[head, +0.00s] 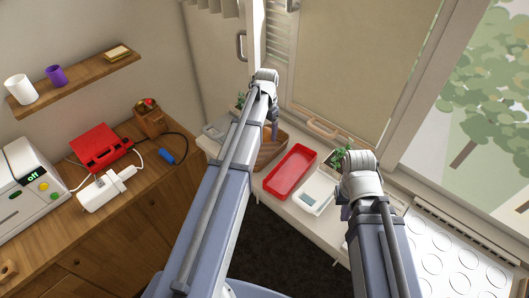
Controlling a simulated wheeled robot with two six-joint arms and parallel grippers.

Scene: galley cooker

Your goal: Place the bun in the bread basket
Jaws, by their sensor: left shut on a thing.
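My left gripper (274,131) hangs fingers-down at the brown bread basket (273,151), on the low white ledge under the window. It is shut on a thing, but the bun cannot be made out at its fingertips. The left arm covers the basket's left part and part of its inside. My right gripper (346,213) points down at the front of the same ledge, right of the white box. It is small and partly hidden by its wrist, so its opening is unclear.
A red tray (290,172) and a white box (315,192) stand right of the basket, with green plants (342,158) behind. A wooden counter (150,190) at left holds a red device, a power strip and a white appliance. Dark floor lies between.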

